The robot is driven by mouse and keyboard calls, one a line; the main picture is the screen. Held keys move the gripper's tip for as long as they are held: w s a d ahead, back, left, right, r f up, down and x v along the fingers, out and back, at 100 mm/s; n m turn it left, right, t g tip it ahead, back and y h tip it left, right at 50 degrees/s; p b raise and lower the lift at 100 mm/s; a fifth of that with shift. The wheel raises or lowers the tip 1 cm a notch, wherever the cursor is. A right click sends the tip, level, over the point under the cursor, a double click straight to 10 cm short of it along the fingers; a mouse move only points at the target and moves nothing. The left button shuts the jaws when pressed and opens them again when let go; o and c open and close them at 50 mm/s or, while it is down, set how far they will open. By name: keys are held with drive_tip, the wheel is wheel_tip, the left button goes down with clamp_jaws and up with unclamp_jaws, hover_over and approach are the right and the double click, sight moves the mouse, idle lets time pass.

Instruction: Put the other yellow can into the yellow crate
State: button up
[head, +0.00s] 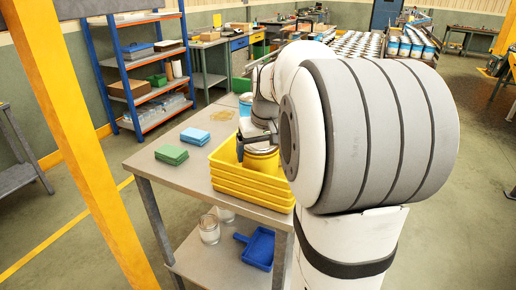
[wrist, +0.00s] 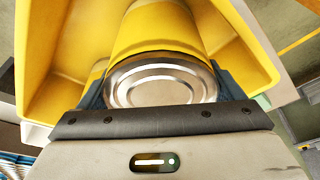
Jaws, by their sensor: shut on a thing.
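The yellow crate (head: 250,186), which looks like a stack of nested crates, stands on the near right part of the grey table (head: 190,180). My gripper (head: 262,148) is over the crate and shut on a yellow can (head: 262,164) with a metal end. In the wrist view the can (wrist: 158,35) sits between both fingers (wrist: 160,92), its silvery end facing the camera. The crate's yellow walls (wrist: 235,45) surround it there. The can appears at least partly inside the crate; whether it touches the floor is hidden.
Green blocks (head: 171,155) and blue blocks (head: 195,136) lie left of the crate. The table's left part is mostly clear.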

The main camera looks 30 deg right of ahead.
drive_tip(key=shift+f, duration=0.45)
drive_tip(key=o, duration=0.9)
drive_tip(key=shift+r, duration=0.1)
wheel_tip(320, 180, up, 9)
drive_tip(key=p, duration=0.6)
drive_tip(key=shift+w, duration=0.15)
